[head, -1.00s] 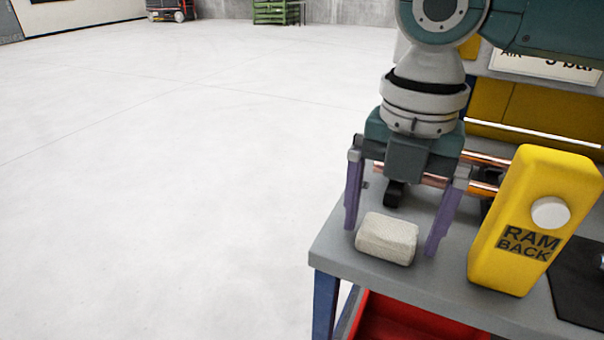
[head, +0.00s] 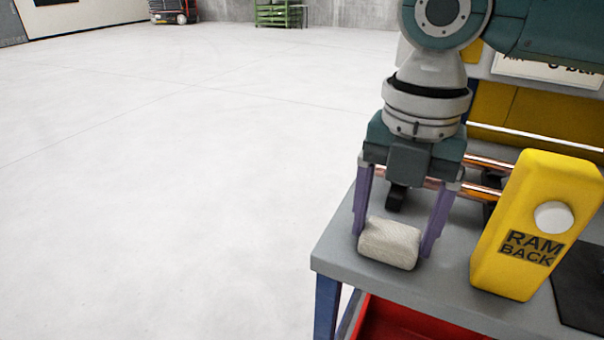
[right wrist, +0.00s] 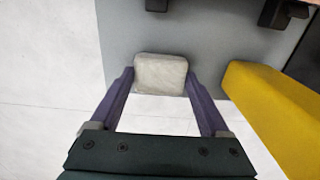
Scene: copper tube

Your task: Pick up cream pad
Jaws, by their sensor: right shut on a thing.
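The cream pad (head: 390,243) is a small rounded block near the left front corner of the grey bench top. My right gripper (head: 391,240) points down over it with a purple finger at each side, shut on the pad. In the right wrist view the pad (right wrist: 161,74) sits between the fingertips of my right gripper (right wrist: 160,80). It appears at or close to the bench top; I cannot tell whether it is lifted. My left gripper is not in view.
A yellow box marked RAM BACK (head: 530,225) stands close right of the gripper. Copper tubes (head: 480,190) run behind it. A dark mat (head: 583,285) lies at the right, and a red tray (head: 400,320) is below the bench top (head: 345,250). Open floor lies left.

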